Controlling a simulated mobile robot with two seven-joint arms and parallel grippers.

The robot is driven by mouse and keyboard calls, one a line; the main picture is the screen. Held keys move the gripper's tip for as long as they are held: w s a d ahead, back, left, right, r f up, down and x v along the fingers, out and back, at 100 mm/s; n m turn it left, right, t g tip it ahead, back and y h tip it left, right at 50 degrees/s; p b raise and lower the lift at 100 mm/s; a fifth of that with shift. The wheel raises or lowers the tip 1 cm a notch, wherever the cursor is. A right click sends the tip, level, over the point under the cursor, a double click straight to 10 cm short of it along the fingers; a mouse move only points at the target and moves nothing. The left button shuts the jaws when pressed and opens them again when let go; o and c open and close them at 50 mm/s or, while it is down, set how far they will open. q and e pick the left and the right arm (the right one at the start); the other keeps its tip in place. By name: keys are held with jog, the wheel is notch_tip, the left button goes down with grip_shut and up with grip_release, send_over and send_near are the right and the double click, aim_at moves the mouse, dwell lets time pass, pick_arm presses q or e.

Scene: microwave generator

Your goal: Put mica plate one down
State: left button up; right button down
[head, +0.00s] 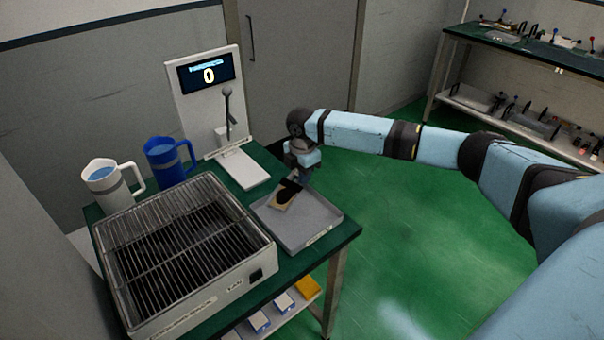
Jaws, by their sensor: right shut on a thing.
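Mica plate one looks to be the small tan and dark plate (282,199) at the grey tray (317,226) on the green table. My right gripper (293,184) comes down from above and is shut on the plate's far end. The plate is tilted or lies low over the tray; I cannot tell whether it touches the tray floor. The fingertips are small and partly dark against the plate. My left gripper is not in view.
A wire-topped fan box (262,262) stands left of the tray. A white jug (105,190), a blue jug (165,165) and a display stand with lever (190,110) reading 0 stand behind. A bench (540,60) is far right. Green floor right of the table is clear.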

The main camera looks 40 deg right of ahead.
jog(key=shift+f, duration=0.1)
jog(key=shift+f, duration=0.15)
jog(key=c, duration=1.1)
grip_release()
notch_tip(320, 180, up, 12)
jog(key=shift+f, duration=0.1)
jog(key=shift+r, duration=0.45)
